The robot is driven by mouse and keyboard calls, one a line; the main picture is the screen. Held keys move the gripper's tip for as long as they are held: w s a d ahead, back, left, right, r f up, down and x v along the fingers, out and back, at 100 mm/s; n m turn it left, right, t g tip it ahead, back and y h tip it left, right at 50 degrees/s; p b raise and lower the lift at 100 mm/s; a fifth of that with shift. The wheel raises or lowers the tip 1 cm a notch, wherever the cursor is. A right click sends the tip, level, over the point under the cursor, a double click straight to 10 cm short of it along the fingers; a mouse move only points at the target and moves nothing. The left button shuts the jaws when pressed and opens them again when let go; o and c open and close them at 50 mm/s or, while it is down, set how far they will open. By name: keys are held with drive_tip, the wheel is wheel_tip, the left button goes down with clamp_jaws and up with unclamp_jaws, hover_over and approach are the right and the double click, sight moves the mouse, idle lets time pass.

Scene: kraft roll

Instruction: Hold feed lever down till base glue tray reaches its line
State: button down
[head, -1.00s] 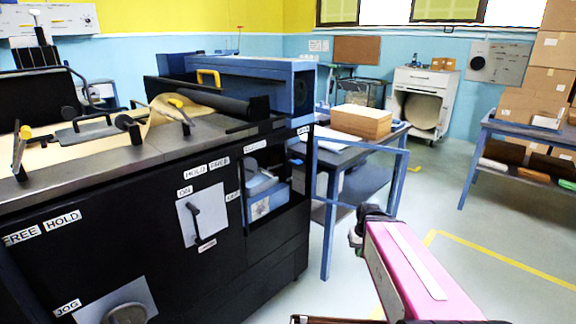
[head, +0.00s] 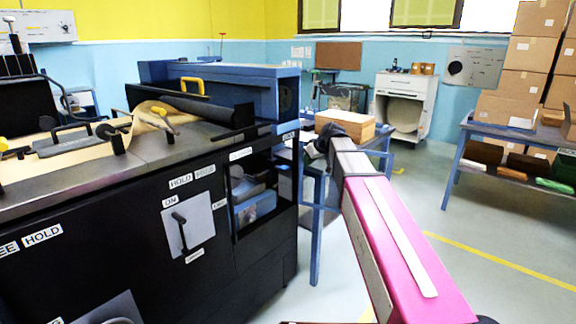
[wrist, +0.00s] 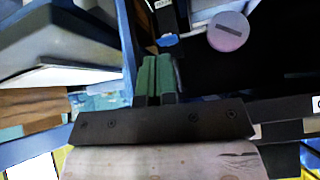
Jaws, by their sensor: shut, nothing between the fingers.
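The black machine's front carries a white plate with a dark lever (head: 181,230); I cannot tell for sure that it is the feed lever. A blue tray (head: 255,208) sits in the open bay to its right; its level and line are too small to make out. My gripper (head: 323,140) is at the far end of my pink arm, right of the bay and apart from the plate lever. In the wrist view its green fingers (wrist: 156,75) are together and empty. A pale round slotted disc (wrist: 230,31) shows just right of them.
The machine's steel top (head: 75,165) carries brown paper, handles and a dark roller (head: 205,106). A blue table with a cardboard box (head: 345,124) stands behind my gripper. Stacked boxes (head: 520,70) are at right. The floor at right is open.

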wheel_tip(320, 180, up, 6)
drive_tip(key=w+a+n+y, duration=0.1)
drive_tip(key=w+a, duration=0.1)
drive_tip(key=shift+w+a+t, duration=0.2)
drive_tip(key=shift+a+t, duration=0.1)
hover_over(284, 167)
drive_tip(key=s+d, duration=0.2)
drive_tip(key=d, duration=0.1)
wheel_tip(284, 167, down, 6)
drive_tip(key=shift+w+a+f, duration=0.1)
drive_tip(key=shift+a+f, duration=0.15)
drive_tip(key=shift+f, duration=1)
drive_tip(key=shift+w+a+f, duration=0.1)
drive_tip(key=shift+a+f, duration=0.1)
drive_tip(key=shift+f, duration=1)
